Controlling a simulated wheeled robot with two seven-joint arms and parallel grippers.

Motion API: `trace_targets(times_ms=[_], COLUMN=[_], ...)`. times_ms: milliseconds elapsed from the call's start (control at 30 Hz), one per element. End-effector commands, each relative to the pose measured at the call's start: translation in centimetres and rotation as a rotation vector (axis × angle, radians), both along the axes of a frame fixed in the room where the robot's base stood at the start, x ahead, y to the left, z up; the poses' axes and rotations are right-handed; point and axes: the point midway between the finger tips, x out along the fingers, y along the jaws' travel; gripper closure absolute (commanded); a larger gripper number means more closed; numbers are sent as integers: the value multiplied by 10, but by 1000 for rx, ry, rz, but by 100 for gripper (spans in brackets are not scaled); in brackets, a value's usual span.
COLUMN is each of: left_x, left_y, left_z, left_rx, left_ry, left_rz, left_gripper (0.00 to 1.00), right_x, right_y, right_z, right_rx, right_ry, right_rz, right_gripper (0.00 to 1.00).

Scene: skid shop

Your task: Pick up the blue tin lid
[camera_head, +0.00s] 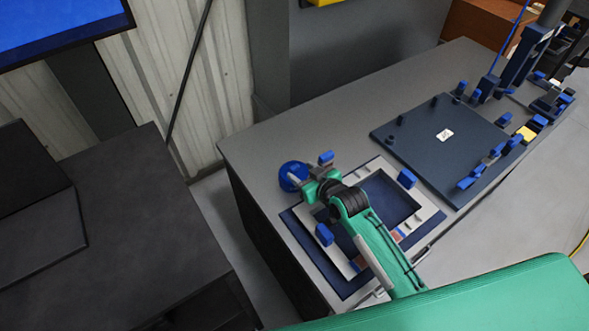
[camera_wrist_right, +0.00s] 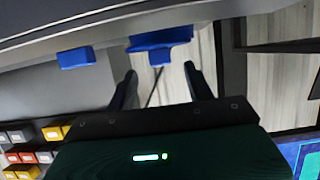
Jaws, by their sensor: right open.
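The blue tin lid (camera_head: 291,175) appears as a round, bright blue piece at the left edge of the grey bench, beyond the pale frame. My right gripper (camera_head: 303,181) is right at it and hides part of it; I cannot tell whether they touch. In the right wrist view the two dark fingers of my right gripper (camera_wrist_right: 160,72) stand apart, with floor showing between them. A blue piece (camera_wrist_right: 158,40) lies just beyond the fingertips there; I cannot tell if it is the lid. My left gripper is not in view.
A pale frame (camera_head: 431,207) with blue blocks lies under my right arm on the bench (camera_head: 285,130). A dark plate (camera_head: 440,165) and several blue clamps are farther right. A dark table (camera_head: 130,220) stands left, across a gap. Bare bench lies behind the frame.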

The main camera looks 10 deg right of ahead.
Motion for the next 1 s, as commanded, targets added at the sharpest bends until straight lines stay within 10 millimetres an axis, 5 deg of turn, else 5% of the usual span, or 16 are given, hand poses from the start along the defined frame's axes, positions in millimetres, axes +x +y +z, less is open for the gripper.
trace_targets(times_ms=[233,567,800,1000], left_x=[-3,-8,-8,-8], left_y=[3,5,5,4], left_z=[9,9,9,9], left_rx=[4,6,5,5], left_ry=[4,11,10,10], left_rz=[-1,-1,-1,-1], left_gripper=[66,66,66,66], right_x=[25,29,28,28], right_y=[10,12,12,12], right_z=[-10,-13,-13,-13], right_rx=[0,0,0,0], right_ry=[-1,0,0,-1], right_rz=[0,0,0,0], right_gripper=[47,47,92,99])
